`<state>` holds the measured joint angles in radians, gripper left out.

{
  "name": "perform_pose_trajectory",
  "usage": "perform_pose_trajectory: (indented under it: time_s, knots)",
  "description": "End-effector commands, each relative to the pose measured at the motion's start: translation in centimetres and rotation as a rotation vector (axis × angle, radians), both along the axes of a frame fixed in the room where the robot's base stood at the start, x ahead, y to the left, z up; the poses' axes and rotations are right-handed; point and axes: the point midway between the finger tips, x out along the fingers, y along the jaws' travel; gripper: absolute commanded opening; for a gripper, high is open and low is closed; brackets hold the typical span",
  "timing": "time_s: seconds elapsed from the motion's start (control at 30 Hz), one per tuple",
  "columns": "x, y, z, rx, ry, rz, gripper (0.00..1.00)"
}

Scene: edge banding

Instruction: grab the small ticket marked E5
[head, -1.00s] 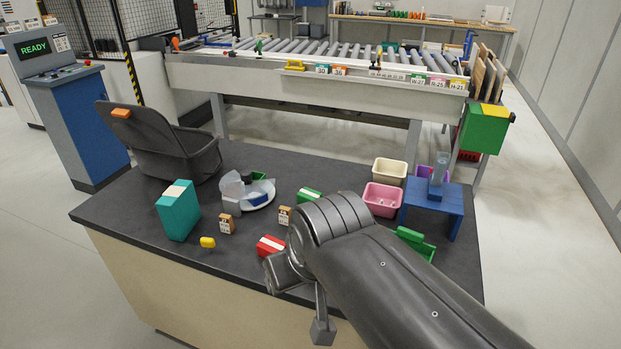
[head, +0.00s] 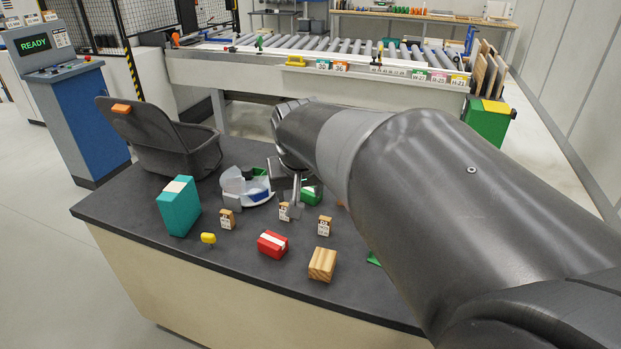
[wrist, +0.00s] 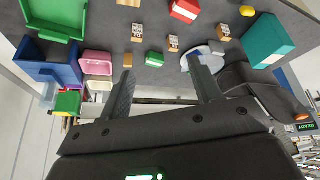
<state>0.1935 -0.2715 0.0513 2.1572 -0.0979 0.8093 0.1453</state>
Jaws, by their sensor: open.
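Three small wooden tickets with white labels stand on the dark table. One is at the left (head: 228,218), one in the middle (head: 285,211) and one at the right (head: 325,226). In the wrist view they show as the left (wrist: 137,32), middle (wrist: 173,43) and right (wrist: 224,32) tickets. The print is too small to read, so I cannot tell which is E5. My gripper (wrist: 160,68) is open and empty, its fingers apart above the table. In the head view my arm hides much of it, and a finger shows by the middle ticket.
A red box (head: 272,244), wooden block (head: 322,264), yellow piece (head: 208,239) and teal box (head: 178,206) stand near the tickets. A white dish (head: 262,198) and green box (wrist: 155,58) are close by. Pink bin (wrist: 97,62) and blue stand (wrist: 45,66) are at one side.

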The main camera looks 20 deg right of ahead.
Motion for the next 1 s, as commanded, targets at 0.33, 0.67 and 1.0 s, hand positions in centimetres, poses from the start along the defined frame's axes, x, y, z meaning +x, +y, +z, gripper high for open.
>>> perform_pose_trajectory:
  time_s: [0.33,0.67,1.0]
  knots:
    - [11.0,-8.0,-3.9,0.007,0.027,-0.158,0.58]
    - [18.9,-17.3,-11.4,0.036,0.039,-0.305,0.58]
    - [22.5,-24.1,-17.9,0.064,0.038,-0.408,0.58]
